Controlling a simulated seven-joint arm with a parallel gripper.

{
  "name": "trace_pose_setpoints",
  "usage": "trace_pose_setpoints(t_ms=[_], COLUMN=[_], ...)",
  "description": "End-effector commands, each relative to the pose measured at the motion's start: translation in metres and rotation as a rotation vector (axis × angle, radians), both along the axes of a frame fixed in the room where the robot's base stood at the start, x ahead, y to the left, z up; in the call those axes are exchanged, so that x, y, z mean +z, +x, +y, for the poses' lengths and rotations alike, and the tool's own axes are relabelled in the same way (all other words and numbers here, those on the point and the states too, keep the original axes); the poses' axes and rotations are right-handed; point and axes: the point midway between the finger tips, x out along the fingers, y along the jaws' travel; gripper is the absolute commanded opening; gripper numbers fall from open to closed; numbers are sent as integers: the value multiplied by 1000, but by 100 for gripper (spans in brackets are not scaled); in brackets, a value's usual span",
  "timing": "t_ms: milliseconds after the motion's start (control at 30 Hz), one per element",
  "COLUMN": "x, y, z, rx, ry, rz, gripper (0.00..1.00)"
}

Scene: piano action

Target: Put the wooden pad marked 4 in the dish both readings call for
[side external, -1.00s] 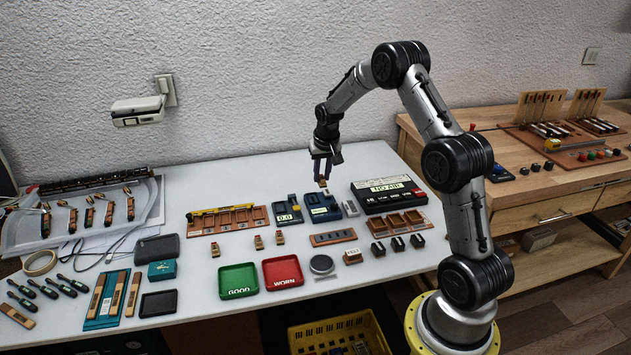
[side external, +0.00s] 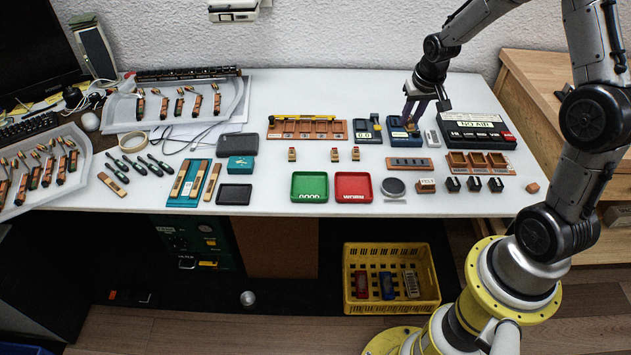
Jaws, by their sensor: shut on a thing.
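My gripper (side external: 411,122) points down over the right-hand blue device (side external: 399,138), its fingertips at or just above the top. It is shut on a small wooden pad (side external: 410,127), mostly hidden by the fingers; its mark cannot be read. The green dish (side external: 310,187), labelled GOOD, and the red dish (side external: 353,187), labelled WORN, lie in front, both empty. The left-hand blue device (side external: 367,130) has a small display that seems to read 0.0. The black box (side external: 477,130) behind right shows NO AIR.
Three small wooden blocks (side external: 334,154) stand behind the dishes. A wooden rack (side external: 307,130) is at the back, a brown strip (side external: 409,165) in front of the devices. A round grey disc (side external: 393,187) and a FELT block (side external: 426,186) lie right of the red dish.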

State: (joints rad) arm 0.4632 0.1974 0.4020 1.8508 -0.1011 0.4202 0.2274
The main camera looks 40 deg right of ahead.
Motion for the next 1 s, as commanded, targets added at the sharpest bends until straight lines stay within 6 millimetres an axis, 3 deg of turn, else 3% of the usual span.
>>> trace_pose_setpoints(t_ms=[33,300,500,767,1000], x=[-2,-8,-7,-6,-27], y=[1,-10,-24,-20,24], z=[25,147,204,229,232], rx=[62,381,537,605,605], ry=[1,3,6,4,4], rz=[2,6,9,3,4], gripper=[0,0,0,0,0])
